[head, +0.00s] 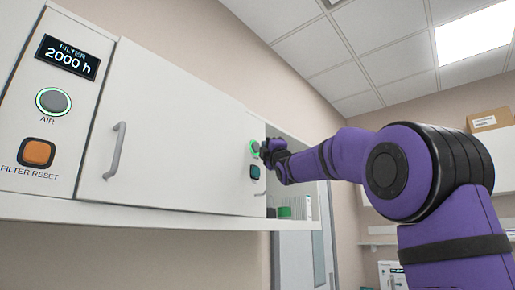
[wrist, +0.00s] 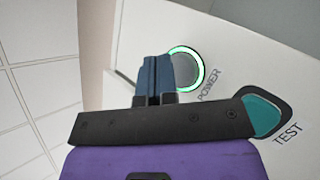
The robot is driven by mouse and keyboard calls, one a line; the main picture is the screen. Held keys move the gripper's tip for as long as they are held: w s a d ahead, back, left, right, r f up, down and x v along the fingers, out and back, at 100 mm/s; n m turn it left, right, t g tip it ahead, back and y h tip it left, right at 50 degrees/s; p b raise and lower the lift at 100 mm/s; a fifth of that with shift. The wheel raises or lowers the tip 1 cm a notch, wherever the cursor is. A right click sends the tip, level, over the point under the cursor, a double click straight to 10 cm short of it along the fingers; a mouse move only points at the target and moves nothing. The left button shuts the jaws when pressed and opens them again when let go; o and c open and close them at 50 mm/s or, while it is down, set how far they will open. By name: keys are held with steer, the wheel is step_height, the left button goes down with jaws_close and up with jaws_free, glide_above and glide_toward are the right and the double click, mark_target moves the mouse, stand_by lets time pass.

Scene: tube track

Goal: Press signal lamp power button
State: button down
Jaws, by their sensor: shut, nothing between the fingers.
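The signal lamp power button is a round grey button (wrist: 188,68) with a lit green ring, labelled POWER in the wrist view. In the head view the button (head: 254,147) is at the right end of the white cabinet front. My gripper (head: 265,150) is right at it, partly in front of it. In the wrist view my gripper (wrist: 156,62) has its two blue fingers together, holding nothing. The fingers overlap the button's left part. I cannot tell whether they touch it.
A teal TEST button (wrist: 262,112) sits beside the power button; it also shows below it in the head view (head: 255,172). The cabinet (head: 175,130) has a grey handle (head: 116,150). Further left are the AIR button (head: 53,101) and the orange FILTER RESET button (head: 38,152).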

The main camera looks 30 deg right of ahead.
steer(key=shift+w+a, duration=0.1)
steer(key=shift+w, duration=0.15)
steer(key=shift+w+a, duration=0.15)
steer(key=shift+w, duration=0.35)
stand_by(0.8)
steer(key=shift+s, duration=0.2)
steer(key=shift+s+d, duration=0.3)
steer(key=shift+s, duration=0.45)
steer(key=s, duration=0.2)
steer(key=s+d, duration=0.2)
steer(key=s, duration=0.1)
steer(key=shift+s, duration=0.3)
